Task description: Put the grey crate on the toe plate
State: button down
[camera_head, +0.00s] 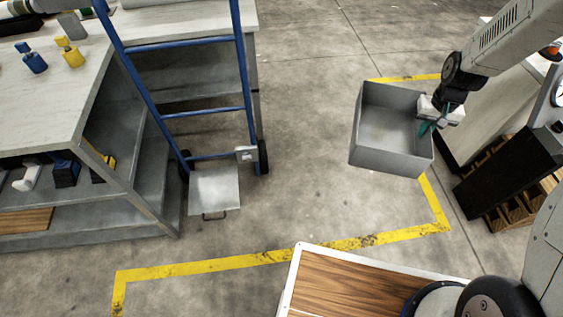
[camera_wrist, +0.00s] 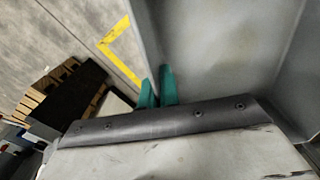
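The grey crate (camera_head: 388,162) is an open, empty box at the right of the head view. It appears to hang above the floor. My gripper (camera_head: 430,124) is shut on its right wall near the rim. In the wrist view the teal fingers of my gripper (camera_wrist: 158,88) pinch the wall edge of the grey crate (camera_wrist: 220,45). The toe plate (camera_head: 214,190) is a bare, flat grey metal plate at the foot of the blue hand truck (camera_head: 198,113), left of the crate and well apart from it.
A workbench with shelves (camera_head: 135,130) stands close beside the hand truck on the left. Yellow floor tape (camera_head: 205,268) marks an area between. A dark machine on a wooden pallet (camera_head: 510,170) stands at the right. The floor between crate and toe plate is clear.

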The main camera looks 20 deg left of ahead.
aim_at(211, 192)
jog(key=i, duration=0.45)
jog(key=u, duration=1.95)
